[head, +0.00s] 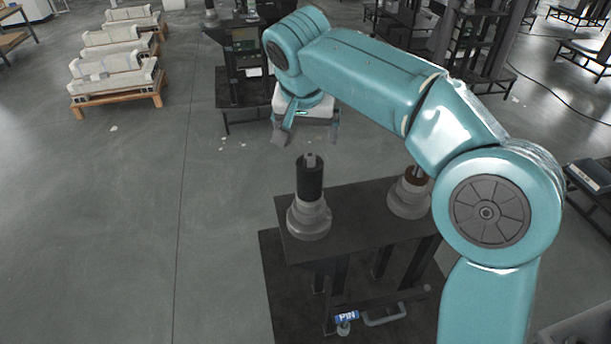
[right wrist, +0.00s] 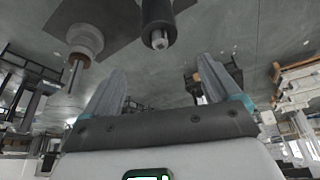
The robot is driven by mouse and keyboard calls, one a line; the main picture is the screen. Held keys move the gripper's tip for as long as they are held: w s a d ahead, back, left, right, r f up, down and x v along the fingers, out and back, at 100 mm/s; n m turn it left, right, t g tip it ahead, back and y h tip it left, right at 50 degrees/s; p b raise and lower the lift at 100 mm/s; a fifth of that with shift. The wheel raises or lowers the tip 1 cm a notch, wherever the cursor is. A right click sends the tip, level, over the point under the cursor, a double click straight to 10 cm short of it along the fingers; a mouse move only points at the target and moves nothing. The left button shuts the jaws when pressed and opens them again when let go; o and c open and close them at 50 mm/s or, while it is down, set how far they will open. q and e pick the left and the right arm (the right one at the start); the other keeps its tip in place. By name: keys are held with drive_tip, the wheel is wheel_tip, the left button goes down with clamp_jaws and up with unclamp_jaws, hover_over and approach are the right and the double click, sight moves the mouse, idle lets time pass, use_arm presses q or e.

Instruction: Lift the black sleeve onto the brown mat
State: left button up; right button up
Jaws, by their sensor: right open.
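The black sleeve (head: 310,180) stands upright around a grey pin on the left stepped grey column. The pin's tip sticks out of its top. The sleeve also shows in the right wrist view (right wrist: 158,14), ahead of the fingers. A brown disc, seemingly the brown mat (head: 412,177), lies on top of the right column, with a pin rising from it; my arm partly covers it. My right gripper (head: 308,134) is open and empty, beyond and apart from the sleeve. In the right wrist view its two fingers (right wrist: 160,88) are spread wide. My left gripper is not in view.
Both columns stand on a dark table (head: 352,212). A blue "PIN" label (head: 346,317) and a handle (head: 385,315) are low at its front. Pallets with pale blocks (head: 115,82) stand at the far left. The floor left of the table is clear.

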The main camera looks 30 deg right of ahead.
sight(311, 157)
drive_tip(key=x, duration=0.8)
drive_tip(key=shift+d+f, duration=0.1)
drive_tip(key=shift+f, duration=0.2)
drive_tip(key=shift+d+f, duration=0.1)
drive_tip(key=shift+f, duration=0.15)
drive_tip(key=shift+s+f+p, duration=0.1)
drive_tip(key=shift+f+p, duration=0.15)
drive_tip(key=shift+p, duration=0.1)
drive_tip(key=x, duration=0.2)
drive_tip(key=p+x, duration=0.1)
drive_tip(key=x, duration=0.1)
drive_tip(key=shift+a, duration=0.25)
drive_tip(key=shift+d+f, duration=0.1)
drive_tip(key=shift+f, duration=0.35)
drive_tip(key=shift+r, duration=0.15)
drive_tip(key=shift+c, duration=0.7)
drive_tip(key=c, duration=1)
